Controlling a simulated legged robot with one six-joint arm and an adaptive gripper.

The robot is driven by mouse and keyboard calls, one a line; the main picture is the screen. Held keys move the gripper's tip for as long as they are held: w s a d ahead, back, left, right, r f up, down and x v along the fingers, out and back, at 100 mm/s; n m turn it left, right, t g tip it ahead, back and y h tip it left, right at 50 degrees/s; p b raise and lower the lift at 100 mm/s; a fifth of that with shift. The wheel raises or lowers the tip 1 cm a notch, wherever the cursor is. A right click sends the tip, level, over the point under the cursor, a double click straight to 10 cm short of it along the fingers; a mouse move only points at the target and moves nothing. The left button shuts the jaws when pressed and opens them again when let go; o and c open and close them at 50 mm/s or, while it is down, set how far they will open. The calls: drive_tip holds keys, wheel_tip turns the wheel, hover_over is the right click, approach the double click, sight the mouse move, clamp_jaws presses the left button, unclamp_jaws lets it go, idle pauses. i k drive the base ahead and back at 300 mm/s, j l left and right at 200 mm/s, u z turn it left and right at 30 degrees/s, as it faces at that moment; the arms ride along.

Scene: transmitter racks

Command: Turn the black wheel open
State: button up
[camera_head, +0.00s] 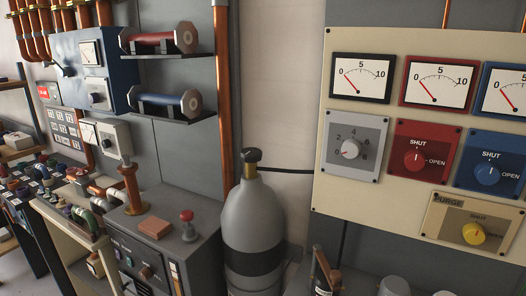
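A small black wheel (251,155) sits on the brass neck at the top of a grey gas cylinder (254,220). The cylinder stands upright in the middle of the view, with a dark band around its body. Its lower end is cut off by the picture edge. How far the wheel is turned cannot be told. My gripper is not in view, and nothing touches the wheel.
A grey cabinet (145,240) with a red knob (187,216) stands left of the cylinder. A cream panel (400,122) with gauges and red, blue and yellow knobs is at right. A vertical copper pipe (224,90) runs behind. Several small objects stand at the bottom right.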

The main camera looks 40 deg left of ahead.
sight(248, 155)
drive_tip(key=u, duration=1.85)
drive_tip(key=i+j, duration=0.1)
drive_tip(key=j, duration=1)
drive_tip(key=i+j, duration=0.15)
drive_tip(key=j, duration=0.4)
